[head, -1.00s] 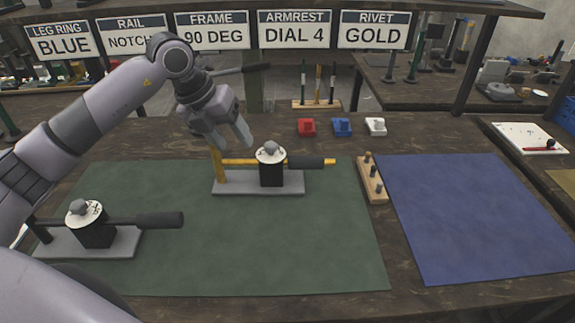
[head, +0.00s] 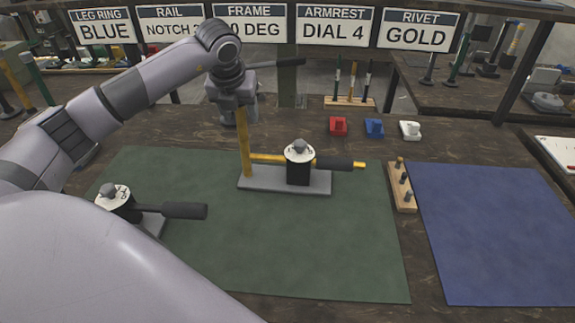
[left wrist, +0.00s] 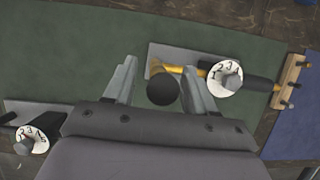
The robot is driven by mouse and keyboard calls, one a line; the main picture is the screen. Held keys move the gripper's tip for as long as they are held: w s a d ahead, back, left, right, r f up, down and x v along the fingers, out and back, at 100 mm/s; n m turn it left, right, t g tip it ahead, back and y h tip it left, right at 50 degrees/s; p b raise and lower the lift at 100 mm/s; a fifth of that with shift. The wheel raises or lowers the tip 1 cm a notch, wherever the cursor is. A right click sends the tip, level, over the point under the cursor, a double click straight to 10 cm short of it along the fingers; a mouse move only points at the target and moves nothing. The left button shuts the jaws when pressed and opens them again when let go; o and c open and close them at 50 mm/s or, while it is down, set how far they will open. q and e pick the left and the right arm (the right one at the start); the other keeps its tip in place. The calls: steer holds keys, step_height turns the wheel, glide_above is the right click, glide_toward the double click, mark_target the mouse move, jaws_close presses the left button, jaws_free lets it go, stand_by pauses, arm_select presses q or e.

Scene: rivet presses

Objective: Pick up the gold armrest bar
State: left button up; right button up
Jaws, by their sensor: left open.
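A gold bar (head: 268,157) runs level from a gold upright post (head: 245,150) into a dial block (head: 299,170) on a grey base; its gold end shows past a black sleeve (head: 335,163). In the left wrist view the gold bar (left wrist: 190,70) lies just beyond the right finger. My left gripper (head: 235,115) is open at the top of the post, whose upper end is partly hidden. A dark round shape (left wrist: 163,90) shows between the fingers; I cannot tell whether they touch it. Another gold bar (head: 352,80) stands in a rack at the back. My right gripper is out of view.
A second dial block (head: 115,200) with a black handle stands at the left on the green mat (head: 290,250). A wooden peg block (head: 402,190) is beside the blue mat (head: 490,230). Red, blue and white blocks (head: 374,128) sit behind. The front green mat is clear.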

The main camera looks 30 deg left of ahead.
arm_select(q)
steer(key=shift+w, duration=0.1)
jaws_close()
